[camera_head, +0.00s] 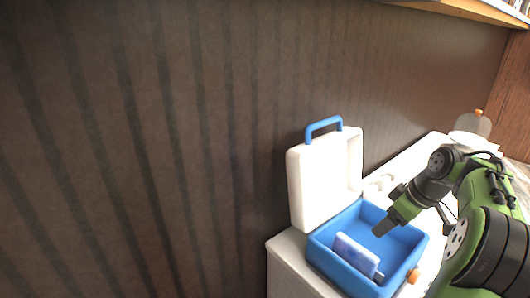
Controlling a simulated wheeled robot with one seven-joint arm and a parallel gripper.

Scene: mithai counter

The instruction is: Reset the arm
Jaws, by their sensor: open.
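My green and dark grey arm comes in from the right side of the head view. My gripper (384,228) points down to the left, above the inside of a blue box (319,250). The jaws are open, and I see nothing held between them. The box has a white lid (322,180) standing open at the back, with a blue handle (323,127) on top. A blue and white packet (355,255) leans inside the box, to the left of the gripper and apart from it.
The box stands on a white counter (285,262) along a dark striped wall (150,140). A glass dome with an orange knob (478,112) stands at the far right. A small orange thing (413,276) is by the box's right corner. A wooden shelf (470,10) overhangs at top right.

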